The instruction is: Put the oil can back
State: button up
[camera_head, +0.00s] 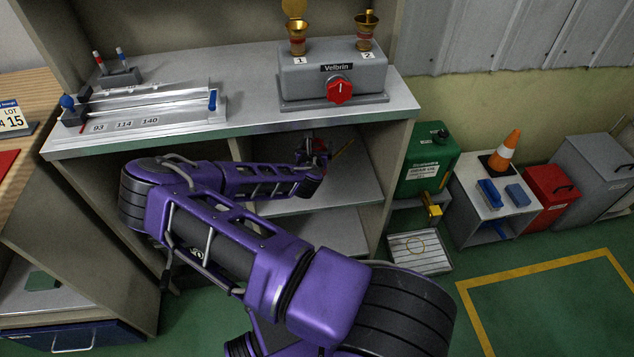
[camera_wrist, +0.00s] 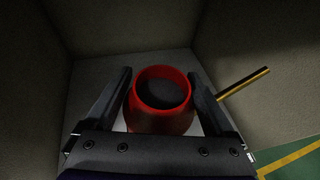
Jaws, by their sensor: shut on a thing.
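The oil can is a red, round can (camera_wrist: 162,115) with a dark round top and a brass-coloured spout (camera_wrist: 243,85) pointing right. My gripper (camera_wrist: 160,74) is shut on the can, one finger on each side of it. In the head view, my gripper (camera_head: 314,157) reaches into the upper right compartment of the grey shelf unit (camera_head: 402,165). There, only a little of the red can and its thin spout (camera_head: 343,149) show beyond my gripper. A pale surface lies under the can in the wrist view; whether the can touches it I cannot tell.
Compartment walls stand close on both sides. Above is the shelf unit's top, with a grey Velbrin box (camera_head: 333,75) and a metal jig (camera_head: 150,108). A green canister (camera_head: 428,160) and a small table with an orange cone (camera_head: 507,150) stand to the right.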

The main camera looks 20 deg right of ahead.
jog(key=shift+w+d+f, duration=0.1)
jog(key=shift+w+f, duration=0.05)
jog(key=shift+f, duration=0.05)
notch_tip(320, 180, down, 10)
jog(key=shift+r+b, duration=0.25)
jog(key=shift+b, duration=0.75)
jog(key=shift+f, duration=0.15)
jog(key=o, duration=1.4)
